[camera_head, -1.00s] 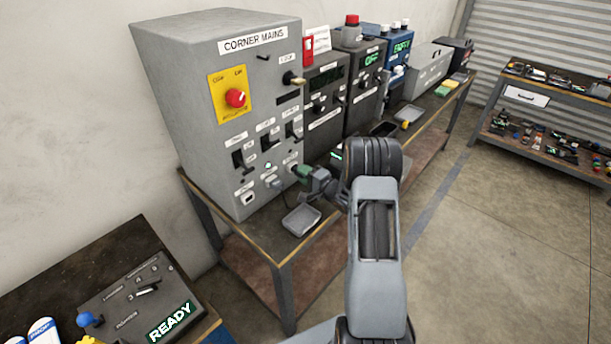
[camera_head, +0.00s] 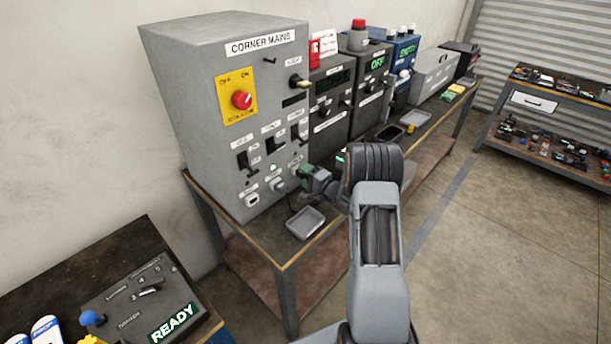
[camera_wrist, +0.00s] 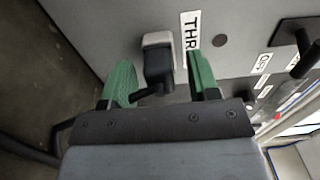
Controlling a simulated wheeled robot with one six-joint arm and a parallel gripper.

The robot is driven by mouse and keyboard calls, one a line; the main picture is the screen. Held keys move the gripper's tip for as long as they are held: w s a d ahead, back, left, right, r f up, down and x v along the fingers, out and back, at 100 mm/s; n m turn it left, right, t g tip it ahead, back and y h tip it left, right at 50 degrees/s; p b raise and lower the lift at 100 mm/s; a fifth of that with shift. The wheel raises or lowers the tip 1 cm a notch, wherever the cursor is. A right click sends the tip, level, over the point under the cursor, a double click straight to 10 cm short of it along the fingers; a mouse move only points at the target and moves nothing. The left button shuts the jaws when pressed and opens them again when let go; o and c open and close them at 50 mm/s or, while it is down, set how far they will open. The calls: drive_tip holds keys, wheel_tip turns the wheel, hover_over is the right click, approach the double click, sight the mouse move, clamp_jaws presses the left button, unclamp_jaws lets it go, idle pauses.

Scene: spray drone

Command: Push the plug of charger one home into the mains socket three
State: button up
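In the wrist view a black plug (camera_wrist: 158,66) sits at a pale grey socket (camera_wrist: 157,39), beside a label that begins "THR" (camera_wrist: 190,35). A dark cable runs from the plug down between the fingers. My gripper (camera_wrist: 159,62) has its two green fingers on either side of the plug, with a visible gap on each side. I cannot tell how deep the plug sits. In the head view my gripper (camera_head: 303,172) is at the lower right of the "CORNER MAINS" cabinet (camera_head: 185,75), and hides the third socket there.
A red rotary knob (camera_head: 242,100) on a yellow plate and several switches are on the cabinet front. A small grey tray (camera_head: 305,222) lies on the bench just below my gripper. More equipment boxes (camera_head: 330,95) stand to the right.

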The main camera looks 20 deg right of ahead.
drive_tip(key=shift+s, duration=0.1)
drive_tip(key=b+v, duration=0.1)
drive_tip(key=v, duration=1.2)
drive_tip(key=shift+s+d, duration=0.1)
drive_tip(key=shift+s, duration=0.2)
